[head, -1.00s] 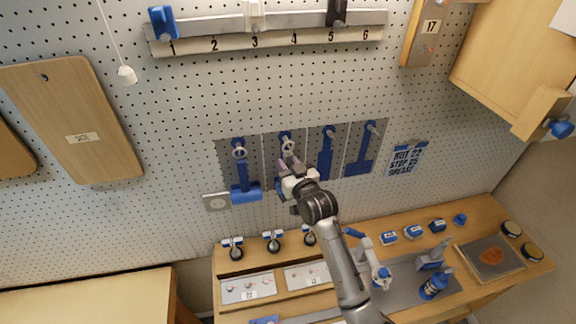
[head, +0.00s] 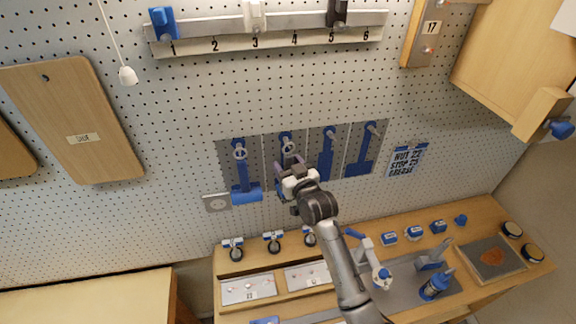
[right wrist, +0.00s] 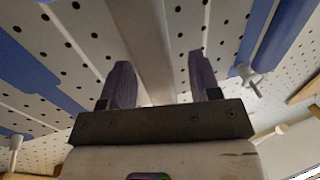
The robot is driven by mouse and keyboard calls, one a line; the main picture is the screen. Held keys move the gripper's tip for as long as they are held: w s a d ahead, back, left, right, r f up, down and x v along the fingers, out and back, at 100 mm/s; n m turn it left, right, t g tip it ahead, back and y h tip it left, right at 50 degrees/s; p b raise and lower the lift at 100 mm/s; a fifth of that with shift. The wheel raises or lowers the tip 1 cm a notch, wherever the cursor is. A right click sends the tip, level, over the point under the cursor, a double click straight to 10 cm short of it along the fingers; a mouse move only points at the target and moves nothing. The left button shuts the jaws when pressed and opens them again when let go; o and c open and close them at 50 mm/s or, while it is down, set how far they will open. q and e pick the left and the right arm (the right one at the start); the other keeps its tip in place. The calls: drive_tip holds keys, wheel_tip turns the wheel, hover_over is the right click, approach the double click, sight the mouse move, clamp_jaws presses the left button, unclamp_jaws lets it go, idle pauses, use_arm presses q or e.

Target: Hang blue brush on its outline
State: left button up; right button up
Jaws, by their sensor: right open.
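A row of grey panels with blue tool shapes is on the pegboard in the head view. The hammer shape (head: 246,185) is at the left. The top of the second blue shape (head: 286,137), with a pale ring at a peg, shows above my right gripper (head: 288,166). The gripper and arm hide its lower part, so I cannot tell whether it is the brush or its outline. My right gripper is open. In the right wrist view, its purple fingers (right wrist: 158,82) stand apart with nothing between them. My left gripper is not in view.
More blue shapes (head: 326,158) and (head: 365,152) with pegs are to the right. A numbered rail (head: 270,43) is above. The bench below holds a blue bottle (head: 435,286), several small blue items and a framed mat (head: 491,259).

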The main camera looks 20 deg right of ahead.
drive_tip(key=shift+s, duration=0.1)
drive_tip(key=shift+s+f, duration=0.1)
drive_tip(key=shift+s, duration=0.2)
drive_tip(key=s+d+b, duration=0.1)
drive_tip(key=s+b, duration=0.1)
drive_tip(key=s, duration=1)
drive_tip(key=s+f+g+h, duration=0.1)
drive_tip(key=s+f+g, duration=0.4)
drive_tip(key=s+f, duration=0.5)
drive_tip(key=s+f+g, duration=0.4)
drive_tip(key=s+f, duration=0.1)
drive_tip(key=s, duration=0.9)
drive_tip(key=s+f+g+h, duration=0.1)
drive_tip(key=s+f+g, duration=0.4)
drive_tip(key=s+f, duration=0.5)
drive_tip(key=w+r+p+v, duration=0.1)
drive_tip(key=w+p+v, duration=0.1)
drive_tip(key=p+v, duration=1)
drive_tip(key=shift+d+r+n, duration=0.4)
drive_tip(key=shift+r, duration=0.4)
